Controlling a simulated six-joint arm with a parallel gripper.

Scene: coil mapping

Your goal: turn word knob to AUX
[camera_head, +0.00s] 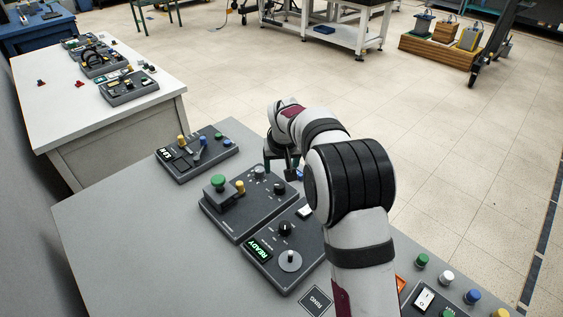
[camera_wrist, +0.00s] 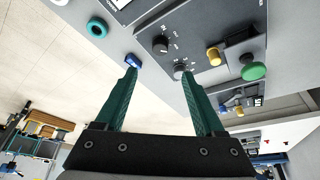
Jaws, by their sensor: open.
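A dark grey panel (camera_head: 236,224) carries a black pointer knob (camera_head: 279,188) and a grey knob (camera_head: 259,171). In the wrist view the black knob (camera_wrist: 160,45) has small word labels around it, too small to read surely, so I cannot tell if AUX is among them. The grey knob (camera_wrist: 180,70) is by the right fingertip, partly covered by it. My gripper (camera_wrist: 158,72) is open and empty, its green fingers apart; the black knob appears beyond the gap between them. In the head view my gripper (camera_head: 281,166) is over the panel's far edge, partly hidden by my arm.
The same panel has a green mushroom button (camera_head: 218,182) and a yellow button (camera_head: 240,186). A panel with a READY display (camera_head: 258,249) stands nearer, and a lever panel (camera_head: 197,152) farther left. A blue button (camera_wrist: 133,60) is by the left fingertip.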

